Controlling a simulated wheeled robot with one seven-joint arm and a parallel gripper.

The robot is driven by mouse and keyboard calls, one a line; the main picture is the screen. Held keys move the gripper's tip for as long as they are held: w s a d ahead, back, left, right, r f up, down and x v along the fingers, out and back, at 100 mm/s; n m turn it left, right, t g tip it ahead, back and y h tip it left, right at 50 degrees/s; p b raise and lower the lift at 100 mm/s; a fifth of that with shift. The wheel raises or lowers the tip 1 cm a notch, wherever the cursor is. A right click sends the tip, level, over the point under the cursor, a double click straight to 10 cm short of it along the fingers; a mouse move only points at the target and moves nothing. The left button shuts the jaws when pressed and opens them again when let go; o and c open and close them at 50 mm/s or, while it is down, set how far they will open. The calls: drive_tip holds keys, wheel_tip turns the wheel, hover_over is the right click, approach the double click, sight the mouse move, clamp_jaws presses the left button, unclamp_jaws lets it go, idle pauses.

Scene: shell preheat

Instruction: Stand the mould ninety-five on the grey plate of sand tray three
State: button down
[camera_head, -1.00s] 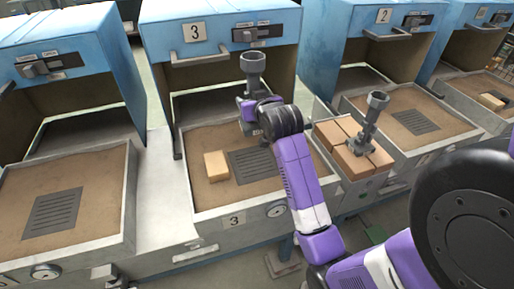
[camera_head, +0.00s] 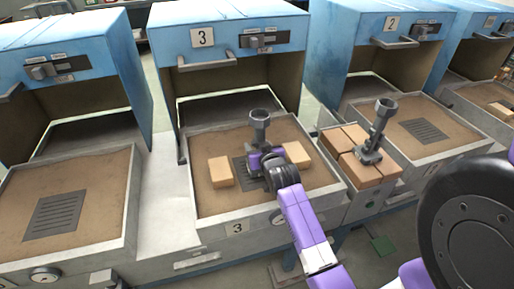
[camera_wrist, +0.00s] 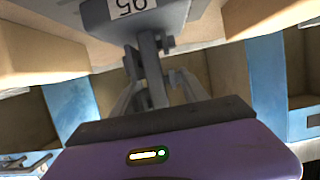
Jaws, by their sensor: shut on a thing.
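The mould ninety-five (camera_head: 260,120) is a grey upright piece with a flared cup on top. Its white label, reading 95 upside down, shows in the wrist view (camera_wrist: 132,4). My gripper (camera_head: 264,158) is shut on the mould from the front; it also shows in the wrist view (camera_wrist: 150,60). The mould is over the slotted grey plate (camera_head: 239,172) of sand tray three (camera_head: 205,205), between two tan bricks. My gripper hides its foot and much of the plate in the head view, so I cannot tell whether it touches the plate.
One tan brick (camera_head: 220,172) lies left of the plate, another (camera_head: 297,154) close on its right. A second grey mould (camera_head: 380,125) stands on tan bricks in a box to the right. The blue hood (camera_head: 225,45) marked 3 stands open behind the tray.

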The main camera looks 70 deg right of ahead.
drive_tip(key=shift+f, duration=0.3)
drive_tip(key=c, duration=0.6)
unclamp_jaws()
